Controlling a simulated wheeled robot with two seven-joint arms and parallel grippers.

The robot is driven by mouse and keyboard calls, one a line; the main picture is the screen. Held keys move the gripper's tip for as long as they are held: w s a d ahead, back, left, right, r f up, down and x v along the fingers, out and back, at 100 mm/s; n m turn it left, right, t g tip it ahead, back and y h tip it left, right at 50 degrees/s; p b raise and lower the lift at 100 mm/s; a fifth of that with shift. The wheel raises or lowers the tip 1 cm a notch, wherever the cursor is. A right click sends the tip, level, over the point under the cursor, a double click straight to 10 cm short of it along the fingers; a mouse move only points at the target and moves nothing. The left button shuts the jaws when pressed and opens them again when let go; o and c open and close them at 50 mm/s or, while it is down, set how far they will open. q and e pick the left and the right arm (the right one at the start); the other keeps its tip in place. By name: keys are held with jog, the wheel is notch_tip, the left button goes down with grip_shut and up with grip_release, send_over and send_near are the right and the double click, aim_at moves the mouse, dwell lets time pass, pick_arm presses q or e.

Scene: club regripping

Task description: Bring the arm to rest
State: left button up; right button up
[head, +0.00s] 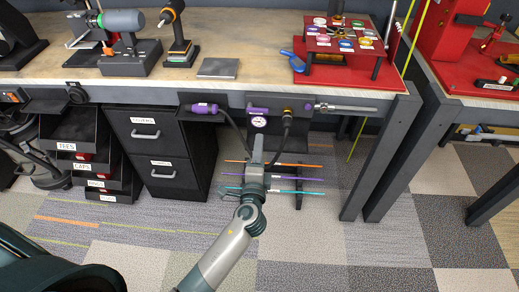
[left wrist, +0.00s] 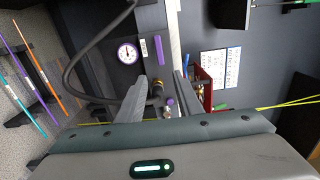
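My left arm reaches up from the bottom of the head view. Its gripper (head: 258,150) is in front of the workbench's front edge, just below a round white gauge (head: 259,122). In the left wrist view the two grey fingers (left wrist: 160,88) stand apart with nothing held between them. A brass fitting and a purple part (left wrist: 168,103) show behind the gap; I cannot tell how far behind. My right gripper is in neither view.
The workbench (head: 265,40) carries tools and a red stand (head: 340,42). Purple-handled air tools and hoses hang at its front edge. A black drawer cabinet (head: 158,150) stands below at left. Orange, purple and teal shafts (head: 300,180) lie beside my forearm. Carpet at lower right is clear.

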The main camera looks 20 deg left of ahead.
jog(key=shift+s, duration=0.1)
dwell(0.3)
pick_arm(q)
jog(key=s+f+n+g+h, duration=0.1)
jog(key=s+f+g, duration=0.3)
jog(key=f, duration=0.8)
jog(key=s+d+f+n+g+h, duration=0.1)
jog(key=s+f+n+h, duration=0.1)
jog(key=s+f, duration=0.65)
jog(key=s+f+n+g+h, duration=0.1)
jog(key=s+f+g, duration=0.15)
jog(key=f, duration=1.15)
jog(key=s+a+f+n+g, duration=0.1)
jog(key=s+f+n+g, duration=0.1)
jog(key=s+f, duration=0.5)
jog(key=s+a+f+n+g, duration=0.1)
jog(key=s+f+n, duration=0.3)
jog(key=s, duration=1)
jog(key=s+a+f+n+g+h, duration=0.1)
jog(key=s+f+n+g, duration=0.2)
jog(key=s+f, duration=0.6)
jog(key=s, duration=0.2)
jog(key=shift+s+f, duration=0.35)
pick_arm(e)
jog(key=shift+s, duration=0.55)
pick_arm(q)
jog(key=shift+g, duration=0.25)
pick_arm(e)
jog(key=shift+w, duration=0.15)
